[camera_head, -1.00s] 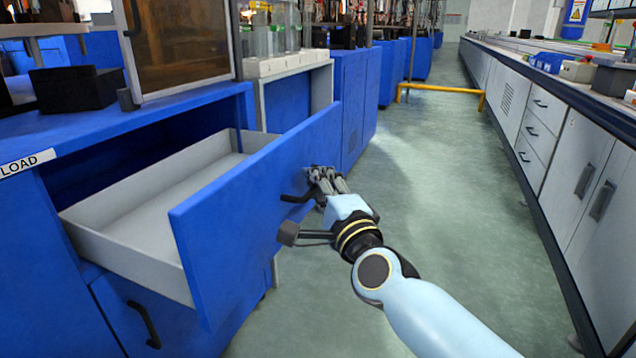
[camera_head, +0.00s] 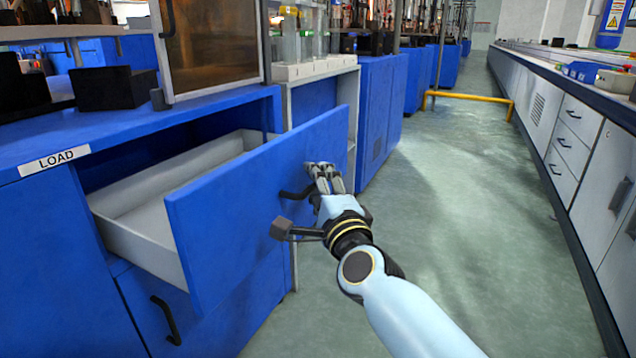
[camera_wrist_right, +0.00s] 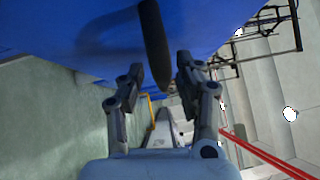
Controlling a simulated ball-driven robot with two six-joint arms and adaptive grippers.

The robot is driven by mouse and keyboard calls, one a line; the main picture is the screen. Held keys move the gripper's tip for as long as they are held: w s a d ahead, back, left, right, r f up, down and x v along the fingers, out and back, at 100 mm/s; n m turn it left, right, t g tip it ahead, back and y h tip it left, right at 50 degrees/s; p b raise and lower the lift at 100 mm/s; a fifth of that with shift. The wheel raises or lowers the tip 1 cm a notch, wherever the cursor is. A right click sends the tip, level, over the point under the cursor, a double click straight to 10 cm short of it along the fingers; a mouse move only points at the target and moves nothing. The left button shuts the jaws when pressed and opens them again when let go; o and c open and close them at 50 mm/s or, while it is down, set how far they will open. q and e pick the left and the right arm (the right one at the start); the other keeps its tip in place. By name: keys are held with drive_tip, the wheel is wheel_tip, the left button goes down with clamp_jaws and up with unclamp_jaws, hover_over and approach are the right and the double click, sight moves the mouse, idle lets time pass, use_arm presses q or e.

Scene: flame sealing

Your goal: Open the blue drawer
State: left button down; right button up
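The blue drawer (camera_head: 225,225) stands pulled out of the blue cabinet below the LOAD label, and its pale grey tray (camera_head: 135,240) shows empty where I can see inside. My right gripper (camera_head: 318,170) is at the far part of the drawer front, by the dark handle (camera_head: 297,194). In the right wrist view the dark handle (camera_wrist_right: 155,45) lies between the two fingers of my right gripper (camera_wrist_right: 159,66), with narrow gaps visible on both sides. The fingers are apart. My left gripper is not in view.
A closed blue drawer with a black handle (camera_head: 166,320) is below. A black box (camera_head: 116,88) stands on the blue counter. A yellow floor bar (camera_head: 467,94) crosses the aisle farther off. White cabinets (camera_head: 585,170) line the right side. The green floor between is clear.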

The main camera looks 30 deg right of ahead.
drive_tip(key=s+a+f, duration=0.1)
drive_tip(key=s, duration=1)
drive_tip(key=shift+s+a+f, duration=0.2)
drive_tip(key=shift+s+a, duration=0.1)
drive_tip(key=shift+s, duration=0.1)
drive_tip(key=shift+f, duration=0.1)
